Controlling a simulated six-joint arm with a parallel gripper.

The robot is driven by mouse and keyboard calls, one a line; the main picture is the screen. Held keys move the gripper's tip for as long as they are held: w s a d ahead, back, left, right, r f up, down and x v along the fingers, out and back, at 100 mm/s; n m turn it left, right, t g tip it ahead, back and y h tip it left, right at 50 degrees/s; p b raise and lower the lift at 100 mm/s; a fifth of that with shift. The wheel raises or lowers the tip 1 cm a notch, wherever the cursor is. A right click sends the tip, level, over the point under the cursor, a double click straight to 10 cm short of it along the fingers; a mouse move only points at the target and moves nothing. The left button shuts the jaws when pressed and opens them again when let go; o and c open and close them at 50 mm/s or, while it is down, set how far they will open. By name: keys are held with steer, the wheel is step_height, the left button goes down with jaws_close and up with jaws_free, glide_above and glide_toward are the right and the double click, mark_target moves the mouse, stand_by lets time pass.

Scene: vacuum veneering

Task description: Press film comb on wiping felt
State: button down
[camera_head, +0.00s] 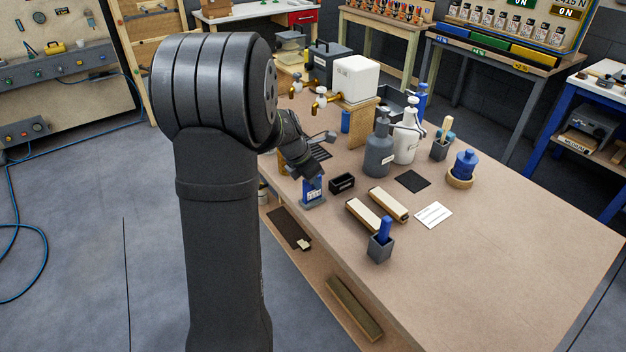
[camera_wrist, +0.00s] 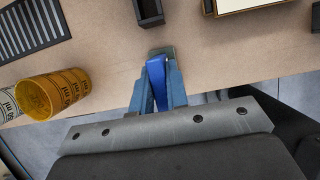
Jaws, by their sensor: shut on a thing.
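My gripper (camera_wrist: 158,80) is shut on a blue handle with a grey-green end plate (camera_wrist: 161,52), which looks like the film comb (camera_wrist: 156,70). The plate points away from the wrist camera, at or above the table's near edge; I cannot tell whether it touches. In the head view my gripper (camera_head: 313,194) is at the table's left edge, left of two cream-topped dark blocks (camera_head: 362,216) (camera_head: 388,204). One of these may be the wiping felt, but I cannot tell which. Part of a cream-topped block (camera_wrist: 245,5) shows at the wrist view's upper right. Nothing visible joins the comb to either block.
A small black open box (camera_head: 342,183) stands between my gripper and the bottles. A grey cup with a blue handle (camera_head: 380,248), a white card (camera_head: 433,215) and a dark pad (camera_head: 412,181) lie around the blocks. An amber cup (camera_wrist: 50,95) stands left. The table's front right is clear.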

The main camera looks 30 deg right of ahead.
steer(key=shift+r, duration=3)
